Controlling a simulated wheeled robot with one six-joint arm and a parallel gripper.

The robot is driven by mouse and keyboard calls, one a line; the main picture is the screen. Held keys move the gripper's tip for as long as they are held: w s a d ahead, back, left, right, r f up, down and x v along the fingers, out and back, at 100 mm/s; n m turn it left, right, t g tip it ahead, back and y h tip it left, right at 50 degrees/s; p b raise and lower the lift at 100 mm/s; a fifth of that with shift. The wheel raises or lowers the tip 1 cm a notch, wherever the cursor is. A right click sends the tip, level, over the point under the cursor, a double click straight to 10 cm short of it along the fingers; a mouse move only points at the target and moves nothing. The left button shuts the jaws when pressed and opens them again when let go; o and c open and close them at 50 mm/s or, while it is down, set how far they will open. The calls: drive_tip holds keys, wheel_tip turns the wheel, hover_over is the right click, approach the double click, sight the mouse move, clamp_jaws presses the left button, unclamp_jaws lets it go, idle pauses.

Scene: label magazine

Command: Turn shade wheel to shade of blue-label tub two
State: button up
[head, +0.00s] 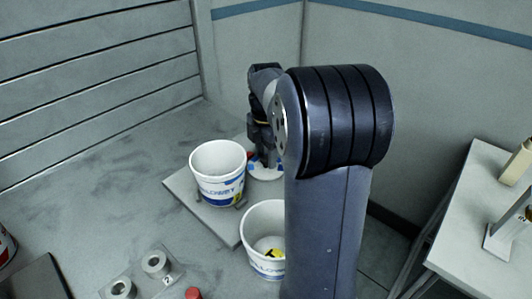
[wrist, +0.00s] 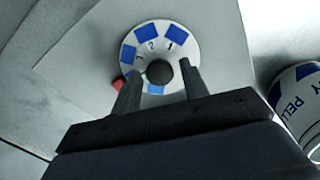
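The shade wheel (wrist: 188,38) is a white disc with blue patches of differing shade and printed digits, 1 and 2 among them. Its dark round knob (wrist: 159,72) is in the centre. A red marker (wrist: 119,84) sits at its left rim. My gripper (wrist: 160,76) is open, one finger on each side of the knob, with small gaps visible. In the head view my gripper partly hides the wheel (head: 266,172). Two white tubs with blue labels, a rear one (head: 218,172) and a front one (head: 264,232), stand nearby. Their numbers are not readable.
The wheel and rear tub are on a grey board (head: 190,196). Two metal rings on plates (head: 157,263), one marked 2, and a red knob (head: 193,293) lie in front. A white side table (head: 470,230) is at right. My arm hides part of the front tub.

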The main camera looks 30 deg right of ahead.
drive_tip(key=c, duration=0.7)
drive_tip(key=shift+c, duration=0.2)
drive_tip(key=shift+r+m, duration=0.1)
drive_tip(key=shift+m, duration=0.2)
drive_tip(key=m+p, duration=0.2)
drive_tip(key=m, duration=0.1)
drive_tip(key=shift+r+p, duration=0.1)
drive_tip(key=shift+p, duration=0.3)
drive_tip(key=m+p, duration=0.2)
drive_tip(key=m, duration=0.4)
drive_tip(key=shift+m, duration=0.3)
drive_tip(key=o, duration=1)
drive_tip(key=shift+c, duration=0.2)
